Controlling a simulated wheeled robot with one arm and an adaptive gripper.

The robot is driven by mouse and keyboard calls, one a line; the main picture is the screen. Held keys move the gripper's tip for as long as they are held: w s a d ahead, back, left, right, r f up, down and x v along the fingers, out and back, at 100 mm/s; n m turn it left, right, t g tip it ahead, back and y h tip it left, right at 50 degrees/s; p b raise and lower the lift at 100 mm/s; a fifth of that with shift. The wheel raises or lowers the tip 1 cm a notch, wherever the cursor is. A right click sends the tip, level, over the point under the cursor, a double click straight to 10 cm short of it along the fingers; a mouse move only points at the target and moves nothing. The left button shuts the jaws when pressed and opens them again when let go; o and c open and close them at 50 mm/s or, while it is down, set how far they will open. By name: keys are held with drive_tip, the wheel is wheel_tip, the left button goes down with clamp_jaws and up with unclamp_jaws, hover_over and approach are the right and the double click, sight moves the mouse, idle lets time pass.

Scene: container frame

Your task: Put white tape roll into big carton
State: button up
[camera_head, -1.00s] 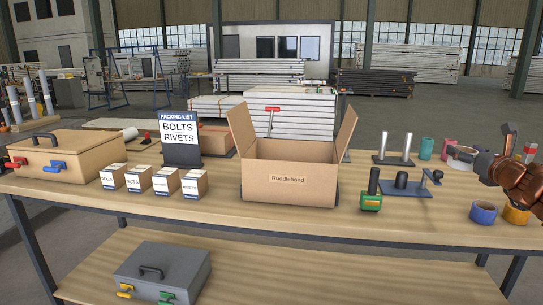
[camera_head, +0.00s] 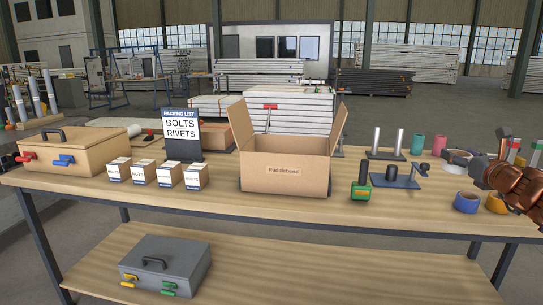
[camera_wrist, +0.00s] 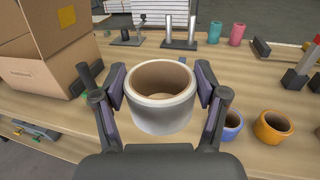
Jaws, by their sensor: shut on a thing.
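The white tape roll (camera_wrist: 160,116) is between the two fingers of my gripper (camera_wrist: 162,97) in the wrist view, with its hole facing up. The fingers press on its left and right sides. In the head view my gripper (camera_head: 474,160) is at the right end of the table, with the white tape roll (camera_head: 456,168) at its tip, partly hidden. The big carton (camera_head: 284,181), marked Ruddlebond, stands open with its flaps up at the table's middle, left of my gripper. It also shows at the left of the wrist view (camera_wrist: 35,78).
A blue tape roll (camera_head: 466,203) and an orange one (camera_head: 496,203) lie below my gripper. A green-based tool (camera_head: 361,192) and a dark stand (camera_head: 396,181) are between carton and gripper. Several small boxes (camera_head: 168,176) and a tan toolbox (camera_head: 75,155) are left.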

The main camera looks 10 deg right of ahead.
drive_tip(key=w+a+f+n+g+y, duration=0.1)
drive_tip(key=a+f+n+y, duration=0.3)
drive_tip(key=a+f, duration=0.4)
drive_tip(key=w+a+f+n+g+y, duration=0.1)
drive_tip(key=a+f+n+g+y, duration=0.3)
drive_tip(key=a, duration=1.6)
drive_tip(key=w+a+f+n+g+y, duration=0.2)
drive_tip(key=a+f+n+y, duration=0.2)
drive_tip(key=a+f+y, duration=0.4)
drive_tip(key=a+f, duration=0.5)
drive_tip(key=a, duration=0.1)
drive_tip(key=shift+a+g+y, duration=0.3)
drive_tip(key=shift+f, duration=0.2)
wheel_tip(320, 180, up, 24)
drive_tip(key=w+m+t+h+p, duration=0.3)
drive_tip(key=m+t+h+p, duration=0.3)
drive_tip(key=p, duration=1.2)
drive_tip(key=m+h, duration=0.1)
drive_tip(key=h, duration=0.2)
drive_tip(key=shift+t+h+p, duration=0.3)
drive_tip(key=shift+t, duration=0.1)
drive_tip(key=shift+r, duration=0.1)
